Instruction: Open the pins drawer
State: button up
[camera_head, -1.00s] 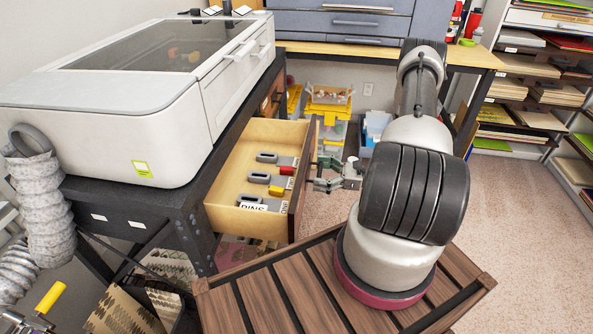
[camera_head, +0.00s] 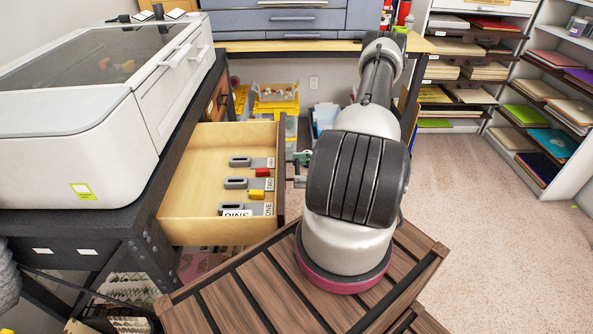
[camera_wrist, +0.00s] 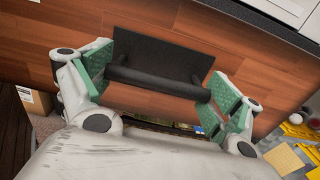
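The pins drawer (camera_head: 190,188) stands pulled out from the black bench, its pale wooden inside in view. A card reading "PINS" (camera_head: 240,210) and several grey pieces with coloured parts, such as one with a yellow part (camera_head: 243,183), lie inside. In the wrist view the reddish-brown drawer front (camera_wrist: 60,40) carries a black bar handle (camera_wrist: 160,82) on a black plate. My gripper (camera_wrist: 165,85) has its green-padded fingers at the two ends of this bar, closed on it lengthwise. In the head view my gripper (camera_head: 300,158) is mostly hidden behind my arm.
A white machine (camera_head: 60,130) sits on the black bench (camera_head: 100,220). A second, closed drawer (camera_head: 218,98) is farther back. A slatted wooden top (camera_head: 235,295) lies below my arm. Shelves (camera_head: 550,100) stand at the right. Carpet (camera_head: 480,210) is clear at the right.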

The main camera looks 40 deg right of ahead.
jog(key=shift+o, duration=0.4)
jog(key=shift+s+d, duration=0.2)
jog(key=shift+d, duration=0.1)
jog(key=v, duration=1.1)
jog(key=shift+s+d, duration=0.1)
